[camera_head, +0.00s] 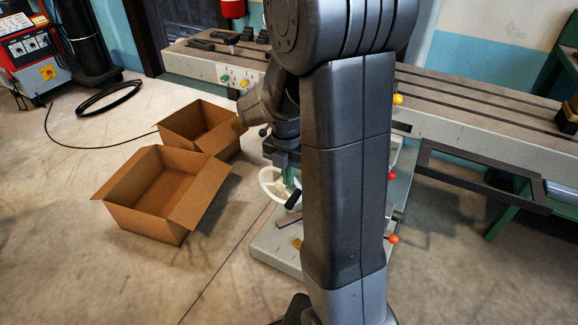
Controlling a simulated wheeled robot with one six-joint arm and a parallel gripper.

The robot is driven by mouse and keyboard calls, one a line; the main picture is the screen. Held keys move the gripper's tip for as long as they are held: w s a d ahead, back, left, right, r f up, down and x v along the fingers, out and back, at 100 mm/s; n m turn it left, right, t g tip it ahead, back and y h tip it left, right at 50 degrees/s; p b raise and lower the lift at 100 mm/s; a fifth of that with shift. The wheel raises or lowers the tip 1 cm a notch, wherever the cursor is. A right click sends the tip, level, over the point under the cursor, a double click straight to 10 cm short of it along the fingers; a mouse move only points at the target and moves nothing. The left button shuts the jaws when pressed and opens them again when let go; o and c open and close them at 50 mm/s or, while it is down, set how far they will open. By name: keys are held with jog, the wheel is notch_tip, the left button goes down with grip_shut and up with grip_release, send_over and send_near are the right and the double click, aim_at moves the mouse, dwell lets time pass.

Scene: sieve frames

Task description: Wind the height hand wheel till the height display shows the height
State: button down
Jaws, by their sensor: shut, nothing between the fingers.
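The white hand wheel (267,176) shows just left of my arm, low on the grey-green milling machine. Its rim is partly hidden by my gripper and arm. A black handle (293,200) sits at the wheel's lower right. My gripper (290,184) points down at the wheel, close above the black handle. It looks shut and empty; whether it touches the wheel or handle I cannot tell. The height display is not visible to me. My arm covers the middle of the machine.
The long slotted machine table (480,100) runs across behind my arm. A yellow knob (397,99) and a red-orange knob (392,239) stick out on the right. Two open cardboard boxes (150,222) stand on the floor at left. A black cable (108,97) lies behind them.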

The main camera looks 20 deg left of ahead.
aim_at(289, 202)
notch_tip(289, 202, down, 6)
jog(key=shift+s+d+f+b, duration=0.15)
jog(key=shift+f+b, duration=0.1)
jog(key=shift+b, duration=0.5)
jog(key=d+f, duration=0.2)
jog(key=f, duration=0.1)
jog(key=shift+d+b, duration=0.1)
jog(key=shift+b, duration=0.2)
